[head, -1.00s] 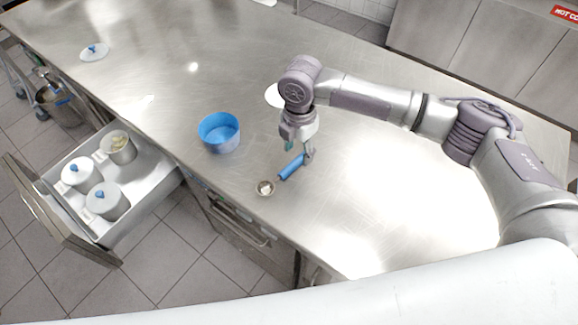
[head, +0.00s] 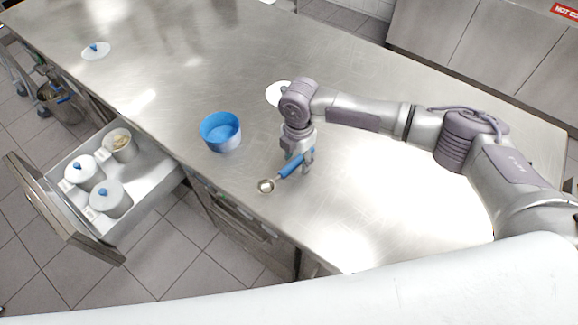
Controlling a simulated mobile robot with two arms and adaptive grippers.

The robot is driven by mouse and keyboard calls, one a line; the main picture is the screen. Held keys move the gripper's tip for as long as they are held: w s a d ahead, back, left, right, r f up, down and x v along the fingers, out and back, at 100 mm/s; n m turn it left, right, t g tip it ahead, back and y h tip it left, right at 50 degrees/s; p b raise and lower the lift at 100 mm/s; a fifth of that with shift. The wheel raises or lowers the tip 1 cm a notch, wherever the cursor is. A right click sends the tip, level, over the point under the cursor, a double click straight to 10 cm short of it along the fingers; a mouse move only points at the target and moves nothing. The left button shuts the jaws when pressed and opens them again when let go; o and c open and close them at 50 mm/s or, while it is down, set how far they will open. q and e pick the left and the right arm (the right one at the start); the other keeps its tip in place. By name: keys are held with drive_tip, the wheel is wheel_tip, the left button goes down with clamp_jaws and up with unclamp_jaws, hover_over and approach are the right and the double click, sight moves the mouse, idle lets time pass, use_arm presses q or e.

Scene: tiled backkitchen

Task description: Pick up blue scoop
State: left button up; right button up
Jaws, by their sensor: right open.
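The blue scoop (head: 291,166) lies on the steel table (head: 370,190), its metal bowl end towards the table's front edge and holding something pale. My right gripper (head: 302,166) is down at the scoop's blue handle, open, with its fingers around or beside the handle; I cannot tell which exactly. Part of the handle is hidden behind the fingers. My left gripper is not in view.
A blue bowl (head: 221,132) stands left of the scoop. White lids lie at the back left (head: 96,50) and behind my right wrist (head: 275,95). An open drawer (head: 150,190) at the left holds white canisters (head: 110,199). The table's right part is clear.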

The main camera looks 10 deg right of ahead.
idle(0.3)
drive_tip(key=shift+s, duration=0.1)
clamp_jaws()
drive_tip(key=shift+f, duration=0.1)
